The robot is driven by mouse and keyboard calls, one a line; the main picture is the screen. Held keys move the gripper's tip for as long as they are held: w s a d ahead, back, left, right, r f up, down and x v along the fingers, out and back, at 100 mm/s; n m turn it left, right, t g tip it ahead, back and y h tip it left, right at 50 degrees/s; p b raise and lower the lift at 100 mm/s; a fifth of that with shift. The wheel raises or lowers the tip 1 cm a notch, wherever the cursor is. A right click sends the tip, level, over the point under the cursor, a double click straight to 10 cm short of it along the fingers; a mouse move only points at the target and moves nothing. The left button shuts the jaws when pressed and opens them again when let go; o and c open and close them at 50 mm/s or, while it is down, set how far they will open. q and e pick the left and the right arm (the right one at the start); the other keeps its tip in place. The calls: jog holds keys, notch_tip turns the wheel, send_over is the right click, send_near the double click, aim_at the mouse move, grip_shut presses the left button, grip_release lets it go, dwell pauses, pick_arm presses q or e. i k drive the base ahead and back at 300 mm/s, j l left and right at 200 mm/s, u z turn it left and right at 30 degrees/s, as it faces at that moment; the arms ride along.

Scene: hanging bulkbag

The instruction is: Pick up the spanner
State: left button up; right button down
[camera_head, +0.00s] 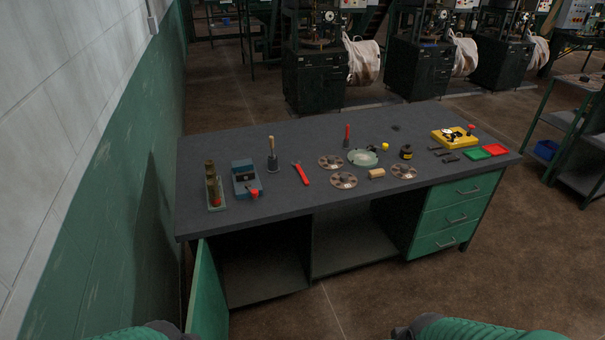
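The spanner (302,174), with a red handle and a grey head at its upper left end, lies flat on the dark grey tabletop (250,214), left of the middle. Nothing covers it or touches it. Parts of my two arms show at the bottom edge, well below and apart from the table. The fingers of both grippers are out of the picture.
Near the spanner are several brown discs (344,180) and a dark tool with a wooden handle (272,158). A blue vise-like device (245,178) stands left. A green cabinet door (205,295) hangs open at front left. A wall (110,170) rises left. Tabletop in front of the spanner is clear.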

aim_at(301, 173)
jog(key=i+l+u, duration=1.4)
jog(key=l, duration=0.2)
jog(key=l+u, duration=0.3)
jog(key=i+l+u, duration=0.1)
jog(key=l+u, duration=0.15)
jog(key=l, duration=0.35)
jog(key=l+u, duration=0.3)
jog(key=l, duration=0.2)
